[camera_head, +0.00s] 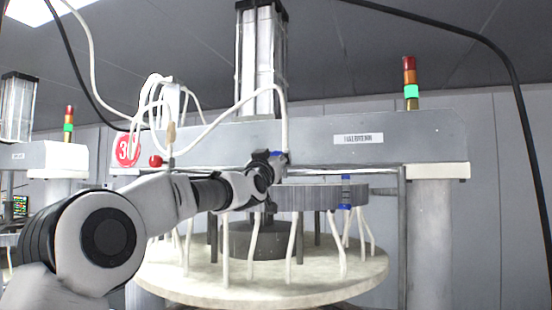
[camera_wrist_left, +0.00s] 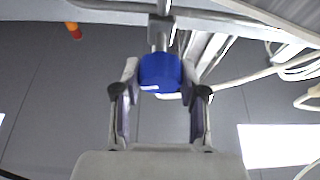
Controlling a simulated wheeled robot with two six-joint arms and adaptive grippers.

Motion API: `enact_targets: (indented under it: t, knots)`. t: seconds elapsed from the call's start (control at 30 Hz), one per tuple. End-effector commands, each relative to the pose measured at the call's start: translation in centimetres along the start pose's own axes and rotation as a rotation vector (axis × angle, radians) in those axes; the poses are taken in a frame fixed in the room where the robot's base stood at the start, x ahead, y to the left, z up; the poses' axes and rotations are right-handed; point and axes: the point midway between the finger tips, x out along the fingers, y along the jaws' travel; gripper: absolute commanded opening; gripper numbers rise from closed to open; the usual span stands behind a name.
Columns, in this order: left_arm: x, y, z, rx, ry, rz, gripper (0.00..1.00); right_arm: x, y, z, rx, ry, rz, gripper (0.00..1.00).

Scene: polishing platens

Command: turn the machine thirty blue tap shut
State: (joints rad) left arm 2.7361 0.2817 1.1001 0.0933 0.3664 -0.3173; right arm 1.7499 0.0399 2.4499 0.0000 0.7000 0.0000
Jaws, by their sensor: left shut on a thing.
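The blue tap (camera_wrist_left: 160,72) fills the space between the two fingers of my left gripper (camera_wrist_left: 159,80) in the left wrist view. It hangs from a grey metal pipe fitting. The fingers stand on both sides of it, and the gripper is shut on it. In the head view my left gripper (camera_head: 268,167) reaches up to the machine's crossbeam, and only a small bit of the blue tap (camera_head: 281,155) shows past it. The machine carries a red round sign (camera_head: 126,150) reading 30. My right gripper is in neither view.
Below my left arm is a round pale platen (camera_head: 200,285) with several white hoses above it. A grey ring (camera_head: 310,197) with blue fittings (camera_head: 345,190) is just right of the gripper. A red knob (camera_head: 155,161) sits on the grey crossbeam (camera_head: 420,135). Another machine stands at far left.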

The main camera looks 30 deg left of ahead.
Motion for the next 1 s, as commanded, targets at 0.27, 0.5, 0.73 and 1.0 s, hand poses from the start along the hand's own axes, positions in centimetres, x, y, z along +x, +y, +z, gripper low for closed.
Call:
enact_targets:
  t: [0.27, 0.5, 0.73, 1.0]
  knots:
    - [0.05, 0.05, -0.2, -0.212, 0.003, -0.088, 0.07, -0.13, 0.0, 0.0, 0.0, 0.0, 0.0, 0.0]
    - [0.04, 0.02, -0.25, -0.423, 0.005, -0.175, 0.07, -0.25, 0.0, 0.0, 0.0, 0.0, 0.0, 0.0]
    - [0.02, 0.01, -0.28, -0.626, 0.005, -0.257, 0.07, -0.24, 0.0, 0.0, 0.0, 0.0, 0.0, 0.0]
    - [0.03, 0.0, -0.25, -0.858, 0.004, -0.352, 0.07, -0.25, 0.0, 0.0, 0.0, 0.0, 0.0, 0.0]
